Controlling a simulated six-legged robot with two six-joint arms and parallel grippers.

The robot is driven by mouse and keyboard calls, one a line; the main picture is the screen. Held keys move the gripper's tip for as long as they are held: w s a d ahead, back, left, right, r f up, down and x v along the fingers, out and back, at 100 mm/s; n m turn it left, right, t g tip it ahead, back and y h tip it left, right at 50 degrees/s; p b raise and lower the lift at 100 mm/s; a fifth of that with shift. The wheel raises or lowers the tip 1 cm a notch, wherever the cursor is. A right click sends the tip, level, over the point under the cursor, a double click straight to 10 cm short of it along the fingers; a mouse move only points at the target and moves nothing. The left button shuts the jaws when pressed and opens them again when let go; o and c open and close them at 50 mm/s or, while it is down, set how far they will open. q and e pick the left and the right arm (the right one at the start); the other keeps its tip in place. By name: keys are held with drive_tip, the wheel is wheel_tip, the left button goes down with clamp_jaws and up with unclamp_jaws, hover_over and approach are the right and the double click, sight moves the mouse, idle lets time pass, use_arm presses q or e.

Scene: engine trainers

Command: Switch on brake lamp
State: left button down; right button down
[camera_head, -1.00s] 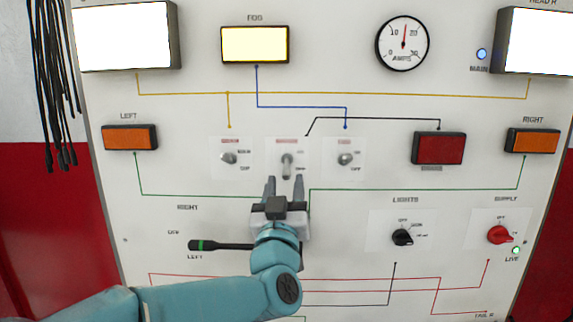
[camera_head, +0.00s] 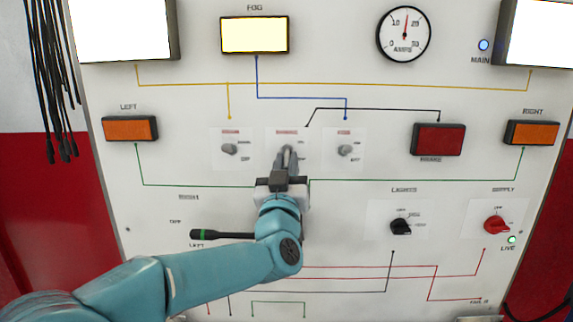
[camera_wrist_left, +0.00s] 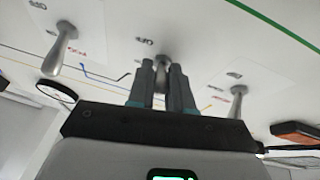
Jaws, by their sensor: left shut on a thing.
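My left gripper (camera_head: 288,158) is at the middle toggle switch of a row of three on the white panel, and its fingers are shut on that switch. In the left wrist view the two fingers (camera_wrist_left: 163,85) close around the middle toggle switch (camera_wrist_left: 162,62), whose tip is hidden between them. The brake lamp (camera_head: 439,140), a dark red rectangle in a black frame, looks unlit. A black line runs from above the middle switch to the lamp. My right gripper is not in view.
The left toggle (camera_head: 230,149) and right toggle (camera_head: 345,150) stand close on either side. Below are a black lights knob (camera_head: 401,226), a red supply knob (camera_head: 496,225) and a green-banded stalk (camera_head: 220,234). The fog lamp (camera_head: 254,35) is lit. Black cables (camera_head: 48,80) hang at left.

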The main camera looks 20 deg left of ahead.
sight(288, 150)
use_arm(q)
drive_tip(key=r+g+p, duration=0.1)
drive_tip(key=p, duration=0.3)
drive_tip(key=r+g+p, duration=0.1)
drive_tip(key=g+p, duration=0.1)
drive_tip(key=p, duration=0.3)
drive_tip(key=r+g+h+p, duration=0.1)
drive_tip(key=g+p, duration=0.1)
drive_tip(key=p, duration=0.3)
drive_tip(key=shift+s+r, duration=0.1)
drive_tip(key=shift+s, duration=0.1)
drive_tip(key=shift+n+g+p, duration=0.3)
drive_tip(key=shift+g+p, duration=0.15)
drive_tip(key=shift+g, duration=0.35)
drive_tip(key=shift+w+r+g+h, duration=0.1)
drive_tip(key=shift+g+h, duration=0.2)
drive_tip(key=shift+g, duration=0.35)
drive_tip(key=shift+w+r+g+h, duration=0.1)
drive_tip(key=shift+g+h, duration=0.2)
drive_tip(key=shift+g, duration=0.35)
drive_tip(key=c, duration=1)
unclamp_jaws()
drive_tip(key=shift+c, duration=0.2)
drive_tip(key=v, duration=1.6)
drive_tip(key=shift+r+b, duration=0.25)
drive_tip(key=shift+b, duration=0.05)
